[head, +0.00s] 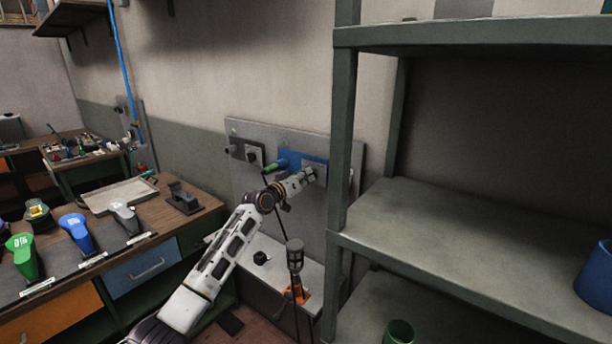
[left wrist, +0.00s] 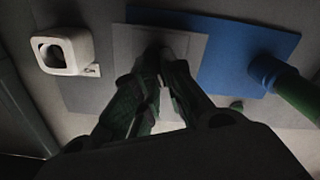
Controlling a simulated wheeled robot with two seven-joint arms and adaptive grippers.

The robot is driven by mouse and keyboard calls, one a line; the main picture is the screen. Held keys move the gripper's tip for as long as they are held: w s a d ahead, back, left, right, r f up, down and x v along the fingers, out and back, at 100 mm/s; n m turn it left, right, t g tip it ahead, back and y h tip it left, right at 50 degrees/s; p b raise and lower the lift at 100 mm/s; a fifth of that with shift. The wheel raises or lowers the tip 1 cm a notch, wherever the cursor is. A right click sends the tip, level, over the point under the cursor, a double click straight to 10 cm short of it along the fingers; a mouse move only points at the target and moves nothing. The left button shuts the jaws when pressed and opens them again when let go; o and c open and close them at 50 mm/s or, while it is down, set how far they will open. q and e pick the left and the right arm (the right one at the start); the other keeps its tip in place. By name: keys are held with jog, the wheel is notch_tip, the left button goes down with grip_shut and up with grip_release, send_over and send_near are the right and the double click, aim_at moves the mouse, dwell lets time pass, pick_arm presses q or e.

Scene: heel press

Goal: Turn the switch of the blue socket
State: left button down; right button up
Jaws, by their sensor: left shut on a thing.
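The blue socket (head: 292,160) is a blue plate on a grey wall panel (head: 240,190), with a dark green plug in a blue collar at its left side. In the left wrist view the blue plate (left wrist: 225,75) carries a grey square, and the plug's blue collar (left wrist: 268,72) is at the right. My left gripper (head: 308,174) reaches the grey square on the blue plate. In the left wrist view its fingers (left wrist: 160,62) are close together at a small dark switch, which they mostly hide. My right gripper is not in view.
A grey-green metal shelf (head: 470,225) stands close to the right of the panel. A grey socket (head: 252,154) is on the panel's left. A white ring-shaped fitting (left wrist: 65,52) sits beside the blue plate. A workbench (head: 180,220) with tools is at the left.

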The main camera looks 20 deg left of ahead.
pick_arm(q)
jog(key=shift+a+n+p, duration=0.1)
jog(key=shift+n+p, duration=0.2)
jog(key=shift+n, duration=0.9)
jog(key=c, duration=1.5)
grip_release()
jog(key=shift+s+a, duration=0.1)
jog(key=shift+s, duration=0.05)
jog(key=v, duration=1.1)
jog(key=shift+s, duration=0.3)
